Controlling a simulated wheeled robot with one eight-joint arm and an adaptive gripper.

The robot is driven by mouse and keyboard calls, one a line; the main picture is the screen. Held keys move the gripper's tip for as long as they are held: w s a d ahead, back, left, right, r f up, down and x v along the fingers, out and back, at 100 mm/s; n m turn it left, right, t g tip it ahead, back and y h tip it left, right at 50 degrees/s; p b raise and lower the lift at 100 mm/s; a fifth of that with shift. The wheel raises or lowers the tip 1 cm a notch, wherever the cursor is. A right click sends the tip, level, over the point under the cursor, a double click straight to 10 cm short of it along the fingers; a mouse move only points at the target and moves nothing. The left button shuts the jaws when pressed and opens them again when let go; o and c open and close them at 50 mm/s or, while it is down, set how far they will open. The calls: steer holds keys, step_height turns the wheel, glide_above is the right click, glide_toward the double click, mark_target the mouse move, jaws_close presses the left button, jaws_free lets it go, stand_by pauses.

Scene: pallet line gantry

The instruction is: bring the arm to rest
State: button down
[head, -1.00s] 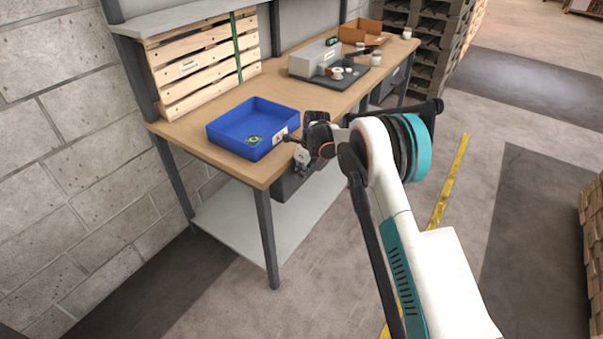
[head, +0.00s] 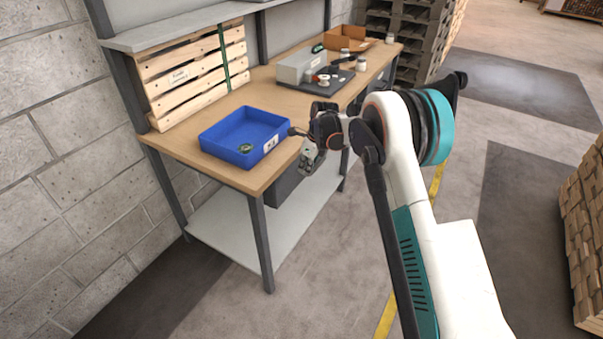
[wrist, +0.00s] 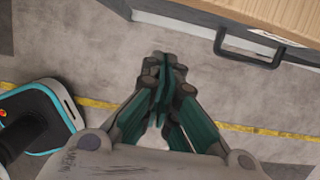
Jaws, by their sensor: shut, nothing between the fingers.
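My gripper (wrist: 163,75) shows in the wrist view with its teal-lined fingers together and nothing between them. Below it in that view is bare floor, with the bench drawer's dark handle at the upper right. In the head view my gripper (head: 309,160) hangs low at the front edge of the workbench, to the right of the blue tray. Its fingertips are small and partly hidden there. My arm is folded, with its elbow raised at the right of the bench.
A slatted wooden panel (head: 190,75) stands at the back. Stacked wood (head: 588,230) is at right. Floor between is clear.

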steer(key=s+d+r+n+t, duration=0.1)
steer(key=s+d+r+n, duration=0.4)
steer(key=r, duration=0.4)
steer(key=s+d+r+n+t, duration=0.1)
steer(key=s+d+r+n, duration=0.15)
steer(key=s+r, duration=0.55)
steer(key=s+d+r+n+t, duration=0.1)
steer(key=s+d+r+n, duration=0.35)
steer(key=r, duration=0.65)
steer(key=s+d+r+n+t+h, duration=0.1)
steer(key=s+d+r+n, duration=0.15)
steer(key=s, duration=0.55)
steer(key=s+d+r+n+h, duration=0.1)
steer(key=s+d+n, duration=0.15)
steer(key=s, duration=0.45)
steer(key=s+d+f+n+t, duration=0.1)
steer(key=s+f+n, duration=0.1)
steer(key=s, duration=0.5)
steer(key=s+d+f+n, duration=0.2)
steer(key=s+n, duration=0.3)
steer(key=s, duration=0.2)
steer(key=shift+f+t, duration=0.25)
steer(key=shift+t, duration=0.15)
